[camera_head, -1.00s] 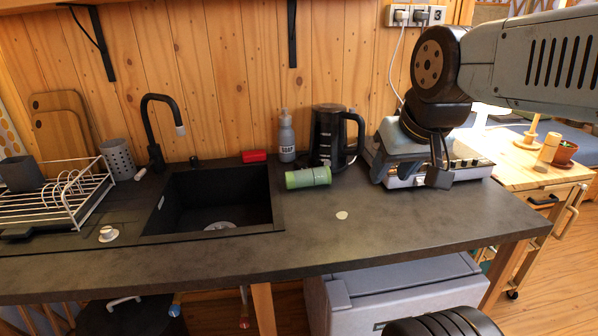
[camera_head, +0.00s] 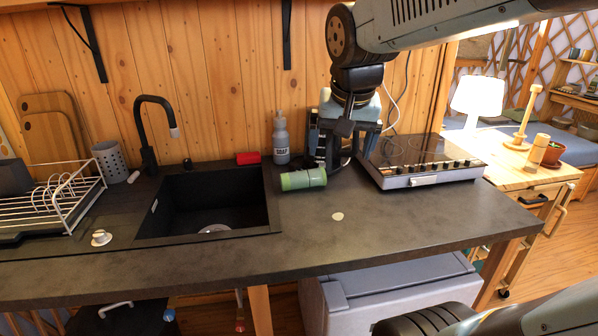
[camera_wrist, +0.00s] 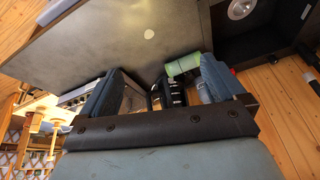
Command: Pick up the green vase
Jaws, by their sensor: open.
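The green vase (camera_head: 303,179) lies on its side on the dark countertop, just right of the sink. It also shows in the wrist view (camera_wrist: 183,64), near the tip of one finger. My gripper (camera_head: 338,150) is in front of the black kettle and hides most of it, up and to the right of the vase in the head view. In the wrist view my gripper (camera_wrist: 158,84) has its two fingers spread wide, with the kettle (camera_wrist: 168,92) seen between them. The gripper holds nothing.
A soap bottle (camera_head: 282,139) and a red sponge (camera_head: 248,158) stand behind the vase. The sink (camera_head: 207,199) is to its left, and an induction hob (camera_head: 418,160) is to the right. The counter in front of the vase is clear except for a small pale disc (camera_head: 337,216).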

